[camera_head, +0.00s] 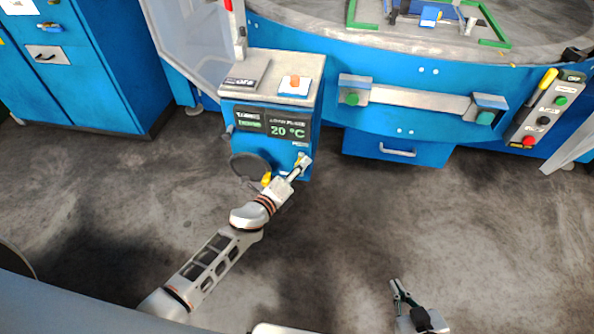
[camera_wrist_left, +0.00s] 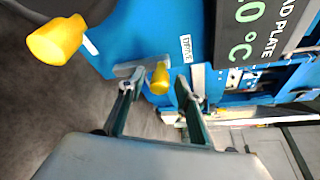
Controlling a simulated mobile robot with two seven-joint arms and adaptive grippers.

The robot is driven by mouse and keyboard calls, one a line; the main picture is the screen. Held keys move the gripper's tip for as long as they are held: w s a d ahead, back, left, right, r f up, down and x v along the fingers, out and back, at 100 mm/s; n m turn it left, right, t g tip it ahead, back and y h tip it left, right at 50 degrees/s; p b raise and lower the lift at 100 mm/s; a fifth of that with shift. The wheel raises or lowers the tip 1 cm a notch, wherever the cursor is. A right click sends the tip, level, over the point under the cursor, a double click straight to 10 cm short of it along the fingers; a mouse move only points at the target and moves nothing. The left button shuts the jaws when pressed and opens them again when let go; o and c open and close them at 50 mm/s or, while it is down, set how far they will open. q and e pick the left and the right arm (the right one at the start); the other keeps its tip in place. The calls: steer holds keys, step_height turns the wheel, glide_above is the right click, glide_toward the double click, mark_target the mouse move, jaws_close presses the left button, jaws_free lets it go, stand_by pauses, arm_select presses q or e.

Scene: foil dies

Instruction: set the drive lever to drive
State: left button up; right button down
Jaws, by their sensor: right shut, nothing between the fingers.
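The drive lever, a short grey bar with a yellow knob (camera_wrist_left: 160,78), is on the blue face of the control cabinet (camera_head: 262,155). A small label that seems to read DRIVE (camera_wrist_left: 187,48) is beside it. My left gripper (camera_wrist_left: 155,92) is open, with a finger on either side of the knob in the left wrist view; I cannot tell whether either touches it. In the head view my left gripper (camera_head: 298,169) is at the cabinet's lower right front, partly covering the lever. My right gripper (camera_head: 399,288) is shut and empty above the floor, away from the cabinet.
A dark round wheel (camera_head: 250,166) with a yellow handle (camera_head: 267,178) is just left of my left gripper; the handle looms large in the left wrist view (camera_wrist_left: 57,40). A display reading 20 °C (camera_head: 287,128) is above. A blue drawer (camera_head: 397,151) is right. Open floor lies in front.

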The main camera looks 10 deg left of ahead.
arm_select(q)
steer(key=v, duration=1.2)
steer(key=shift+d, duration=0.1)
steer(key=s+a+f+n+g+y, duration=0.1)
steer(key=s+a+f+n+g, duration=0.1)
steer(key=s+n, duration=0.6)
steer(key=s+a+f+n+g+y, duration=0.2)
steer(key=s+f+n, duration=0.5)
steer(key=n, duration=0.8)
steer(key=s+a, duration=0.1)
steer(key=s, duration=0.1)
steer(key=shift+s+a, duration=0.35)
steer(key=shift+f, duration=0.15)
